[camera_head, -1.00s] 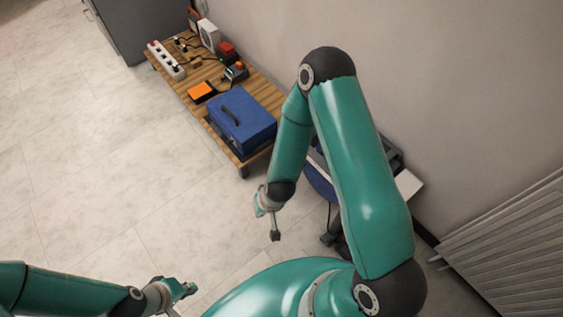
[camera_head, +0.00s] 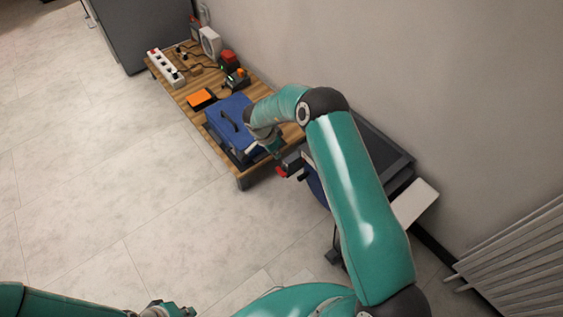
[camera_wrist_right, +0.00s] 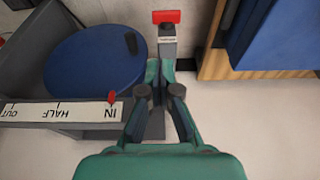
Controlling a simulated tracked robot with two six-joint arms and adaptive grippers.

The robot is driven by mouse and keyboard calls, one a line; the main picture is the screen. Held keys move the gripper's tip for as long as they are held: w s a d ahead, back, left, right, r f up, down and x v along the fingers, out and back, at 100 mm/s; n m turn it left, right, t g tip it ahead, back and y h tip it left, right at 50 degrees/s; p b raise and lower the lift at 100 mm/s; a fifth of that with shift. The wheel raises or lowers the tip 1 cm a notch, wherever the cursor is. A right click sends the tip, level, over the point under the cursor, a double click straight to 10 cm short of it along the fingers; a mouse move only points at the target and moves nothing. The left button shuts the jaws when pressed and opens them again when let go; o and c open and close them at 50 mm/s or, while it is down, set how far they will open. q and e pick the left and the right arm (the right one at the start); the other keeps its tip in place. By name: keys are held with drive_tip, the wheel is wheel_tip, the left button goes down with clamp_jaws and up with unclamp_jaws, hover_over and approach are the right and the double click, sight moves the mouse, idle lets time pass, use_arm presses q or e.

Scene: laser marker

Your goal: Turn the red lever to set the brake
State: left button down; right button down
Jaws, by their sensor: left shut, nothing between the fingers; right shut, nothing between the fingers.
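The red lever (camera_wrist_right: 166,17) shows in the right wrist view as a red bar on top of a grey post with a small white label. In the head view, a red piece (camera_head: 281,172) shows just below my right gripper (camera_head: 277,149). My right gripper is shut and empty; in the right wrist view its fingertips (camera_wrist_right: 161,68) lie against the grey post below the red bar, and contact cannot be told. My left gripper (camera_head: 180,309) is shut and empty, low at the left of the head view, far from the lever.
A blue round disc (camera_wrist_right: 95,62) and a white scale (camera_wrist_right: 62,111) marked OUT, HALF and IN, with a red pointer at IN, sit left of the post. A wooden table (camera_head: 243,180) carries a blue case (camera_head: 228,112). A radiator (camera_head: 520,245) stands right.

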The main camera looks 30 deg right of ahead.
sight(283, 173)
drive_tip(key=b+x, duration=0.1)
drive_tip(key=x, duration=0.3)
drive_tip(key=b+x, duration=0.2)
drive_tip(key=x, duration=0.2)
drive_tip(key=b+x, duration=0.2)
drive_tip(key=x, duration=0.2)
drive_tip(key=shift+a+f, duration=0.15)
drive_tip(key=shift+a, duration=0.2)
drive_tip(key=shift+f, duration=0.65)
